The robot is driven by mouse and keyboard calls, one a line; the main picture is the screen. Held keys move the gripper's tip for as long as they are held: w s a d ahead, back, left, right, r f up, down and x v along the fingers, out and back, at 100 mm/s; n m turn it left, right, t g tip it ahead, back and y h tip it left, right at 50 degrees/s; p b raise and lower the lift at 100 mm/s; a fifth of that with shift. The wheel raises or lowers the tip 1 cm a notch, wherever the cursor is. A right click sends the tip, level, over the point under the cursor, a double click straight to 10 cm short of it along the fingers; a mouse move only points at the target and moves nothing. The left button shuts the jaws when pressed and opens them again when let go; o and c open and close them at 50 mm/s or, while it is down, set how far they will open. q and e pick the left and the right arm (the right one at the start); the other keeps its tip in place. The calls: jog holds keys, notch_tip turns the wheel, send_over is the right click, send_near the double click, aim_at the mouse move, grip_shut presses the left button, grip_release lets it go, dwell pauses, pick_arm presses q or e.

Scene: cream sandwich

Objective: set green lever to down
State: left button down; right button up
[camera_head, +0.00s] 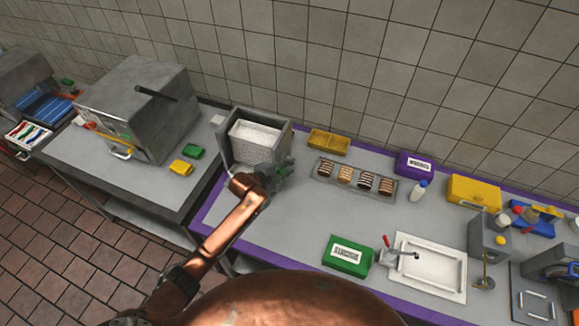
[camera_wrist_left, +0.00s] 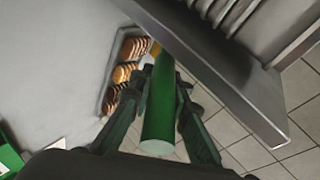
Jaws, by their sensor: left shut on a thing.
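The green lever (camera_wrist_left: 158,112) is a green cylinder with a pale end, in the middle of the left wrist view. It lies between the two dark fingers of my left gripper (camera_wrist_left: 162,82), which is shut on it. In the head view my left gripper (camera_head: 274,174) is at the front right of a grey box-shaped machine (camera_head: 228,158) with a white ribbed inside. Only a little green shows there, and the gripper hides most of the lever. My right gripper is in neither view.
A tray of several brown cookies (camera_head: 322,185) is to the right of the machine, with a yellow bin (camera_head: 328,142) behind it. A green box (camera_head: 347,256) and a white sink tray (camera_head: 428,268) are nearer. The counter (camera_head: 262,232) is clear in front of the machine.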

pick_arm(q)
jog(key=shift+s+a+f+t+h+b, duration=0.1)
jog(key=shift+s+f+t+h+b, duration=0.15)
jog(key=shift+f+t+b, duration=0.4)
jog(key=shift+s+a+f+t+h+b, duration=0.15)
jog(key=shift+s+f+t+b, duration=0.15)
jog(key=shift+b, duration=0.55)
jog(key=c, duration=1.8)
grip_release()
jog(key=v, duration=1.2)
jog(key=shift+r, duration=0.15)
jog(key=shift+w, duration=0.1)
jog(key=shift+c, duration=0.5)
